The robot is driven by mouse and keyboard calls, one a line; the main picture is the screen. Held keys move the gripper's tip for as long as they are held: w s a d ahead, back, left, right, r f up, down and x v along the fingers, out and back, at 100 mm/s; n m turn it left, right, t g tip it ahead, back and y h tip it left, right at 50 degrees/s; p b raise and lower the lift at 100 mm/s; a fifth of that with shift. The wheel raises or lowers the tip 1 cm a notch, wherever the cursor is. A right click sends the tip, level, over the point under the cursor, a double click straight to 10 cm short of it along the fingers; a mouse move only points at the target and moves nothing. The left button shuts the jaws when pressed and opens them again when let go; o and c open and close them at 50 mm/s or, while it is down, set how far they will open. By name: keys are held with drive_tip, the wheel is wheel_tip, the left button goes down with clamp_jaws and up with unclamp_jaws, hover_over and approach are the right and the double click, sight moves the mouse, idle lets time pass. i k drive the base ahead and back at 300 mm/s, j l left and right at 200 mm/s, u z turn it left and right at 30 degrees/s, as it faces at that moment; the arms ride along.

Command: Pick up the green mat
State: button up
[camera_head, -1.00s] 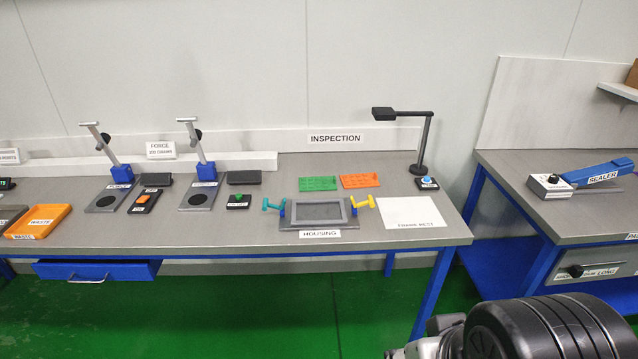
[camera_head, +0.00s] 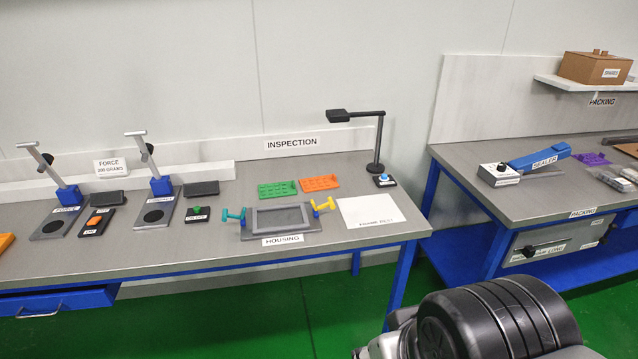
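The green mat (camera_head: 277,189) lies flat on the grey inspection bench, with small raised marks on its top. An orange mat (camera_head: 319,183) of like shape lies just to its right. The grey housing fixture (camera_head: 281,219), with a teal and a yellow handle, stands in front of the two mats. My gripper is not in view; only a dark, rounded part of my arm shows at the lower right, well away from the mat.
A lamp (camera_head: 379,140) stands right of the mats, with a blue-button box (camera_head: 384,181) at its foot. A white frame-rest sheet (camera_head: 369,211) lies at front right. Force stands (camera_head: 160,187) are left. A gap separates the packing bench (camera_head: 470,180).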

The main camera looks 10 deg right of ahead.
sight(287, 189)
drive_tip(key=i+l+u, duration=0.15)
drive_tip(key=i+u, duration=0.25)
drive_tip(key=i, duration=1.45)
